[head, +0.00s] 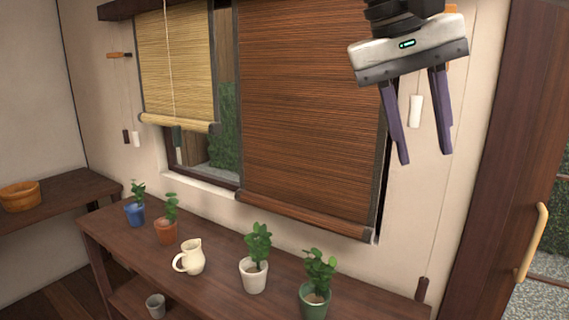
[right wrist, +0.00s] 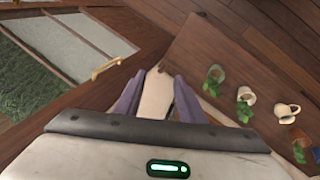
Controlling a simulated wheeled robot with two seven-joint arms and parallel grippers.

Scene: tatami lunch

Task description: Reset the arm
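My right gripper (head: 426,157) is raised at the upper right of the head view, in front of the wall beside the dark brown blind (head: 310,110). Its two purple fingers are spread apart and point down, with nothing held between them. The right wrist view also shows the gripper (right wrist: 158,76) with its fingers apart and bare wall beyond. A white cord pull (head: 415,111) hangs behind the fingers in the head view; I cannot tell how far it is from them. My left gripper is in neither view.
A wooden shelf table (head: 215,268) below holds several potted plants and a cream pitcher (head: 190,258). A yellow blind (head: 178,65) is partly raised at left. A sliding door with a handle (head: 531,243) is at right. Air around the gripper looks free.

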